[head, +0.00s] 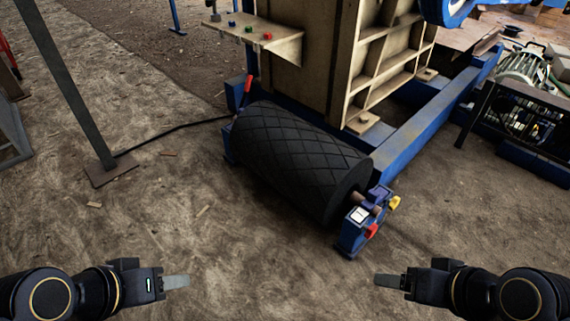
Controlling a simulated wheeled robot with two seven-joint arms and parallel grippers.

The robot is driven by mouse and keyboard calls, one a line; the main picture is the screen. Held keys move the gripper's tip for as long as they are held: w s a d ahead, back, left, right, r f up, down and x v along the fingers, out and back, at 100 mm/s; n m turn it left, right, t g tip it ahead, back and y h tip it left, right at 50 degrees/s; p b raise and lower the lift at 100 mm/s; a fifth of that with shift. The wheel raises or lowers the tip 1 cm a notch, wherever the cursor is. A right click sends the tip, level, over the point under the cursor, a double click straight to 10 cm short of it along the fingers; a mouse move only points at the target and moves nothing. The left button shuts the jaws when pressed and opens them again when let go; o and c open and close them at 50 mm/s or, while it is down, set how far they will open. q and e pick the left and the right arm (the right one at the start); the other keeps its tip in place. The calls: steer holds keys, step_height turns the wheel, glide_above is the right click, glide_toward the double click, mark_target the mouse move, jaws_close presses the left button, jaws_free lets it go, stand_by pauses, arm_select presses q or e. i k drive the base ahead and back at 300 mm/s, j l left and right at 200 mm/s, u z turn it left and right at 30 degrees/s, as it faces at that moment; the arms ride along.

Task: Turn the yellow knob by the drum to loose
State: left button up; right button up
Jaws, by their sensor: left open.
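The black drum (300,160) with a diamond-patterned surface lies beside the crusher's blue frame. The yellow knob (394,203) sits on the right side of the blue bracket (352,232) at the drum's near right end. A red knob (371,231) is on the same bracket, lower and to the left of the yellow one. My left gripper (177,282) is at the bottom left, open and empty, well away from the drum. My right gripper (388,281) is at the bottom right, below the bracket and apart from it; its jaw opening cannot be made out.
A beige panel (262,38) with coloured buttons juts out above the drum's far end, near a red lever (248,84). A dark post (70,90) stands at the left. A motor (522,68) and black mesh guard (520,125) are at the right. The dirt floor in front is clear.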

mark_target(394, 202)
steer(key=i+l+u, duration=0.1)
steer(key=i+l, duration=0.55)
steer(key=l, duration=0.25)
steer(key=i+u, duration=0.05)
